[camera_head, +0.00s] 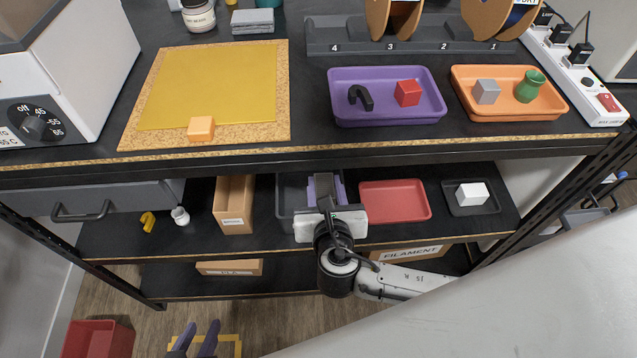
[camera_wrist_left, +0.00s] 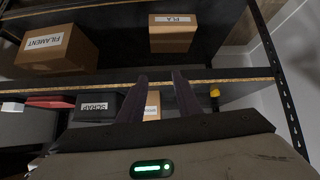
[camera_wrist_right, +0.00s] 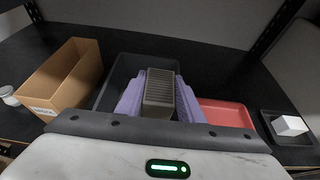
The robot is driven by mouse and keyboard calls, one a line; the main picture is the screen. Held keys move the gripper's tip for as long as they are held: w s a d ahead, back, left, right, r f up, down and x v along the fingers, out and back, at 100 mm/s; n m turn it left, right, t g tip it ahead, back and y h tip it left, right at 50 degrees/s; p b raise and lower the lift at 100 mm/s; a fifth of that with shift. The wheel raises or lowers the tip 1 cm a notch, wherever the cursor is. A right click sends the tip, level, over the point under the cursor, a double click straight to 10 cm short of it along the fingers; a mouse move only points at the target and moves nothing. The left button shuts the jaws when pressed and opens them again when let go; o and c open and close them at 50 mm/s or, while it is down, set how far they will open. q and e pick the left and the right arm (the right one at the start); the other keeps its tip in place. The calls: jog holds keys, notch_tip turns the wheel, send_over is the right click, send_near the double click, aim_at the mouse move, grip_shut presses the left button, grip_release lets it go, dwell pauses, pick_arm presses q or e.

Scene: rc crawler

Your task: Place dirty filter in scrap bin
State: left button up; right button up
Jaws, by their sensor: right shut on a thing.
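The dirty filter (camera_wrist_right: 160,92), a dark grey ribbed block, is between the purple fingers of my right gripper (camera_wrist_right: 162,85), which is shut on it. In the head view my right gripper (camera_head: 325,188) is over the dark grey scrap bin (camera_head: 288,192) on the middle shelf. The bin also shows behind the filter in the right wrist view (camera_wrist_right: 116,82), and its SCRAP label faces out in the left wrist view (camera_wrist_left: 97,106). I cannot tell how far the filter is below the rim. My left gripper (camera_head: 197,338) is open and empty, low in front of the shelves.
A cardboard box (camera_head: 234,203) stands left of the bin, and a red tray (camera_head: 396,201) right of it. A dark tray (camera_head: 455,203) with a white block (camera_head: 473,194) is further right. The worktop edge (camera_head: 300,155) overhangs the shelf. A red bin (camera_head: 97,340) is on the floor.

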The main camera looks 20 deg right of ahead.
aim_at(324, 190)
jog(key=shift+w+d+r, duration=0.1)
jog(key=shift+w+d, duration=0.1)
jog(key=shift+w, duration=0.2)
jog(key=f+b, duration=0.2)
jog(key=b, duration=0.1)
jog(key=shift+w+f, duration=0.25)
jog(key=shift+w, duration=0.15)
jog(key=shift+s+f+b, duration=0.1)
jog(key=shift+f+b, duration=0.3)
jog(key=shift+b, duration=0.45)
jog(key=shift+f+b, duration=0.2)
jog(key=shift+b, duration=0.25)
jog(key=shift+r, duration=0.1)
jog(key=shift+f, duration=0.65)
jog(key=o, duration=1.1)
jog(key=shift+r, duration=0.1)
